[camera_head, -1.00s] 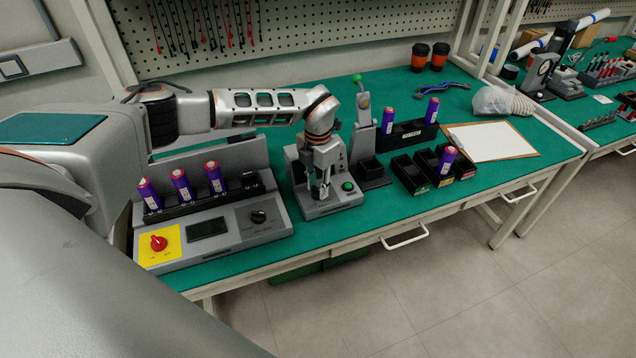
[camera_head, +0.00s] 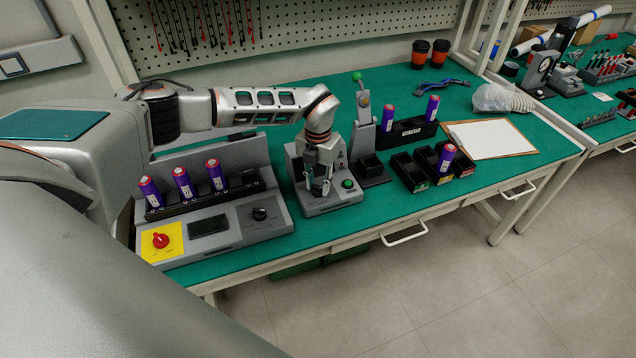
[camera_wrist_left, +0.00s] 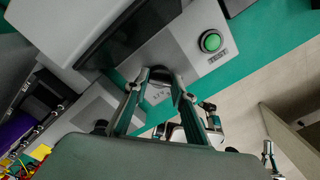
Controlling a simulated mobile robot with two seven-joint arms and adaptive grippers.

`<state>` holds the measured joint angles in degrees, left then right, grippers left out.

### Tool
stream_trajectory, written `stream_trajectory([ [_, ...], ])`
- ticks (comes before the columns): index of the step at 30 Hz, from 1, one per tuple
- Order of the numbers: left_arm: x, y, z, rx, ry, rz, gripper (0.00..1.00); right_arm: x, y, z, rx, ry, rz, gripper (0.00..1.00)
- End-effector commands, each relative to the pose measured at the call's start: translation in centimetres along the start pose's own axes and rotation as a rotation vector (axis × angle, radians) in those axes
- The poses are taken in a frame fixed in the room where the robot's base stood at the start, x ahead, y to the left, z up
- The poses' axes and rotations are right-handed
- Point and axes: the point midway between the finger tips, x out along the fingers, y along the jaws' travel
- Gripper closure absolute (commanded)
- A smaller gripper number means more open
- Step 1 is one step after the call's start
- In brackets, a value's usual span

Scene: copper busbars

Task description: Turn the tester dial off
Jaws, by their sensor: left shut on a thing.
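The tester (camera_head: 345,197) is a grey box on the green bench with a round green button (camera_head: 347,184) on its front right. My left gripper (camera_head: 319,190) points down onto the tester's top, left of the button. In the left wrist view, the gripper's fingers (camera_wrist_left: 160,78) come together around the small dark dial (camera_wrist_left: 160,74) and are shut on it. A pale label shows between the fingers. The green button (camera_wrist_left: 211,41) is to the right there. In the head view the gripper hides the dial, and I cannot read its setting.
A larger grey unit (camera_head: 215,233) with a red knob on a yellow plate (camera_head: 161,242) and a black knob (camera_head: 259,214) stands at left. Purple cells (camera_head: 183,184) stand on it. A lever stand (camera_head: 362,135) and black bins (camera_head: 411,172) are close on the right.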

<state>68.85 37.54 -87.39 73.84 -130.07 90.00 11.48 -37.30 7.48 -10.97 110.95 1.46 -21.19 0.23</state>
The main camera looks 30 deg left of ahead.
Motion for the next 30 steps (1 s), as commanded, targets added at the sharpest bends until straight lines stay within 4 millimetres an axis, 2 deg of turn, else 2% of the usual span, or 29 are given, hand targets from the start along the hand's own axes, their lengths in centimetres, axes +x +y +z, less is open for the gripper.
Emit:
stream_trajectory([
  [2, 0.0, 0.0, 0.0, -0.002, 0.000, 0.000, 0.96, 0.0, -0.1, 0.0, 0.000, 0.000, -0.001, 1.00],
  [3, 0.0, 0.0, 0.0, -0.002, 0.000, 0.000, 0.70, 0.0, -0.1, 0.0, 0.000, 0.000, -0.001, 1.00],
  [5, 0.0, 0.0, 0.0, -0.001, 0.000, 0.000, 0.58, 0.0, -0.1, 0.0, 0.001, 0.000, -0.001, 1.00],
  [17, -0.4, 0.0, 0.1, 0.000, -0.001, 0.000, 0.58, -0.1, -0.4, 0.2, 0.003, -0.004, -0.004, 1.00],
  [23, -3.3, 0.0, 0.1, 0.001, -0.003, 0.000, 0.58, 0.0, -0.2, 0.1, 0.002, -0.001, -0.003, 1.00],
  [30, -8.2, 0.0, 0.1, 0.001, -0.003, -0.001, 0.58, 0.0, -0.1, 0.0, 0.001, 0.000, -0.002, 1.00],
])
